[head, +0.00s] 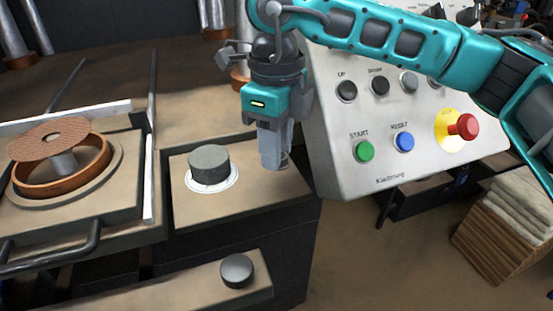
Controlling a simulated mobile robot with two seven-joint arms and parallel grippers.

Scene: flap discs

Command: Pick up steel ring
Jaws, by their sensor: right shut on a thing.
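My right gripper (272,163) points straight down over the right part of the brown work surface (262,187). Its fingers are shut on the steel ring (285,161), low at the surface. Only a small grey edge of the ring shows beside the fingertips; the fingers hide the rest. I cannot tell whether the ring still touches the surface. My left gripper is not in view.
A grey cylinder (209,165) stands on a white round mark left of my gripper. A tilted control panel (420,177) with buttons is close on the right. A fixture with a brown perforated disc (49,139) stands at left. A black knob (237,270) is in front.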

